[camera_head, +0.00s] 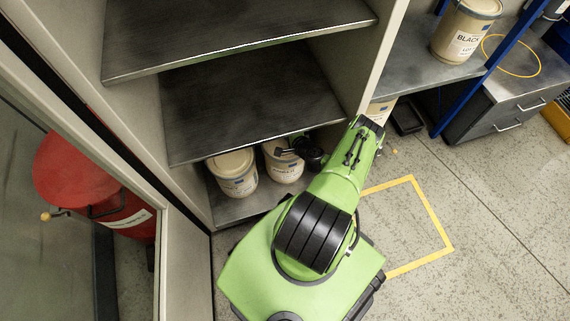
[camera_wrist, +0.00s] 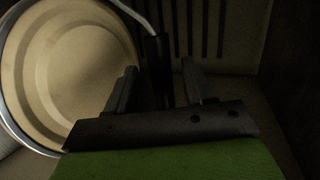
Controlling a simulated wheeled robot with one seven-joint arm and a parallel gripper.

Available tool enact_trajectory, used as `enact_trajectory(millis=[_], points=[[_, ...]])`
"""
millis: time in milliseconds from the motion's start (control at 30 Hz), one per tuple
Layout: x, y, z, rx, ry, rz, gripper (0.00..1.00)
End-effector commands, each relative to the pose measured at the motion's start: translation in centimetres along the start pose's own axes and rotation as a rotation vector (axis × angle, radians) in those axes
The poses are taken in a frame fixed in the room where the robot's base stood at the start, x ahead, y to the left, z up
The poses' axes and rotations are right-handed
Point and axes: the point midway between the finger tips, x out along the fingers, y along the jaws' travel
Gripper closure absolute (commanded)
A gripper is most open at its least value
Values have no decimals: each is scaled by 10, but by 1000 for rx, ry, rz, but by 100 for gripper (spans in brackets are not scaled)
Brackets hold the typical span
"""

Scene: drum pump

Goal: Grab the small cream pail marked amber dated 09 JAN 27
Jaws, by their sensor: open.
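Two cream pails stand on the cabinet's lowest shelf in the head view: a left pail (camera_head: 237,183) and a right pail (camera_head: 281,168). Their labels and dates are too small to read. My gripper (camera_head: 291,151) reaches in at the right pail, partly hiding it. In the wrist view, a round cream lid (camera_wrist: 75,60) fills the left side. My gripper (camera_wrist: 158,78) is open, to the right of the lid. A dark upright grip (camera_wrist: 161,66) on a thin wire handle (camera_wrist: 138,18) appears between the fingers; I cannot tell whether they touch it.
A shelf (camera_head: 255,100) hangs low above the pails, and the cabinet wall stands close on the right. A pail marked BLACK (camera_head: 465,32) stands on a bench. Another pail (camera_head: 378,110) is partly hidden behind my arm. A red drum (camera_head: 85,180) is at left.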

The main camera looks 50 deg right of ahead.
Motion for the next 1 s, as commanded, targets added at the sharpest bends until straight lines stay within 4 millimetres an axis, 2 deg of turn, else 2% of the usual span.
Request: enact_trajectory(millis=[233, 500, 600, 1000], points=[[4, -1, 0, 0, 1, 0, 48], [4, -1, 0, 0, 1, 0, 89], [4, -1, 0, -1, 1, 1, 100], [4, 0, 0, -3, 1, 3, 100]])
